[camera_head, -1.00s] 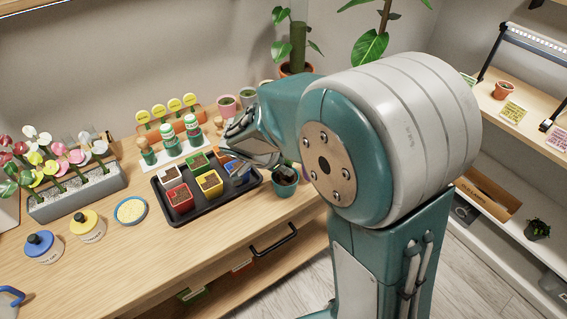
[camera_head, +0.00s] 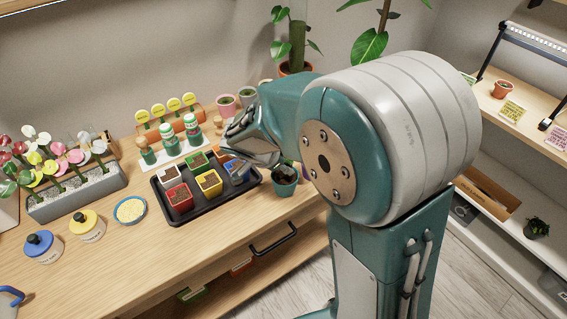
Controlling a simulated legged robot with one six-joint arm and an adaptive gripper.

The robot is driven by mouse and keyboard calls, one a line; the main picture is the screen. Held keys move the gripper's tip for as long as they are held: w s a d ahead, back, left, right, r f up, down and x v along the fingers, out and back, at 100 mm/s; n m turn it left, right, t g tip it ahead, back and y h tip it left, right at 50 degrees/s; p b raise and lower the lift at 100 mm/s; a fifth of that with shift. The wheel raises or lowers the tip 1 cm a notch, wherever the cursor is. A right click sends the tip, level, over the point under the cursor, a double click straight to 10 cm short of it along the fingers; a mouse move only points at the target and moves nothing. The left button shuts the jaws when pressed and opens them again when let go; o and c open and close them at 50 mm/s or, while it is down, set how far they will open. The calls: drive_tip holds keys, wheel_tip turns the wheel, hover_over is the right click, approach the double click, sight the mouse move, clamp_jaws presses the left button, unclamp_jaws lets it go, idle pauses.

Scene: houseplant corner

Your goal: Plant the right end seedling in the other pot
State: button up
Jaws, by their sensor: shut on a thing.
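My gripper (camera_head: 236,148) is over the back right part of the black tray (camera_head: 200,212), next to the blue pot (camera_head: 237,171). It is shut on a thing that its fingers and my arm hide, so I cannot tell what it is. The tray also holds a white pot (camera_head: 169,177), a green pot (camera_head: 196,163), a red pot (camera_head: 179,197) and a yellow pot (camera_head: 209,184), with dark soil showing. A teal pot (camera_head: 285,181) with dark contents stands just right of the tray, partly behind my arm. I cannot make out a seedling at the gripper.
Bottles (camera_head: 192,130) on a white mat and yellow round labels (camera_head: 174,104) stand behind the tray. A grey planter (camera_head: 78,193) of flowers, a blue dish (camera_head: 130,210) and two lidded jars (camera_head: 90,226) are to the left.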

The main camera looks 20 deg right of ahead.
drive_tip(key=shift+f, duration=0.9)
drive_tip(key=o, duration=0.8)
drive_tip(key=shift+o, duration=0.2)
drive_tip(key=shift+o, duration=1.1)
drive_tip(key=shift+r, duration=3.5)
